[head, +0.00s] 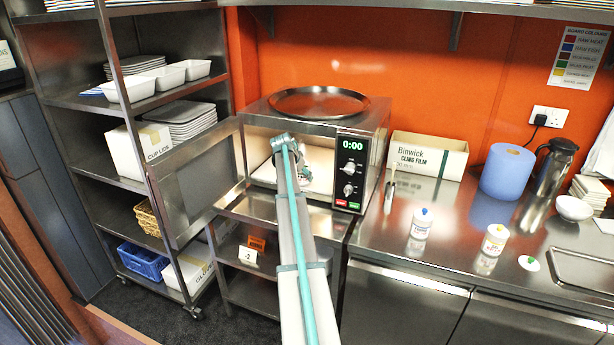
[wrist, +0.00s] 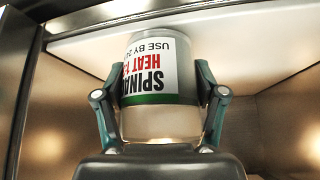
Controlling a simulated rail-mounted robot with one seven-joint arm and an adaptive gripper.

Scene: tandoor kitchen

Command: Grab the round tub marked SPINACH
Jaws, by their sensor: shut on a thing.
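The round tub marked SPINACH (wrist: 160,72) shows upside down in the wrist view, with a white label, red and black print and a green band. My gripper (wrist: 162,100) is shut on it, one finger on each side. The tub is inside the microwave (head: 262,162), whose door (head: 195,180) stands open to the left in the head view. In the head view my arm and gripper (head: 290,165) cover most of the opening, and the tub is largely hidden. I cannot tell whether the tub touches the microwave floor.
The microwave's side walls stand close around my gripper. A round metal tray (head: 318,102) lies on top. To the right, the steel counter (head: 390,262) holds two small white tubs (head: 421,224), a cling film box (head: 428,156) and a blue roll (head: 506,172). A shelf rack (head: 75,103) stands left.

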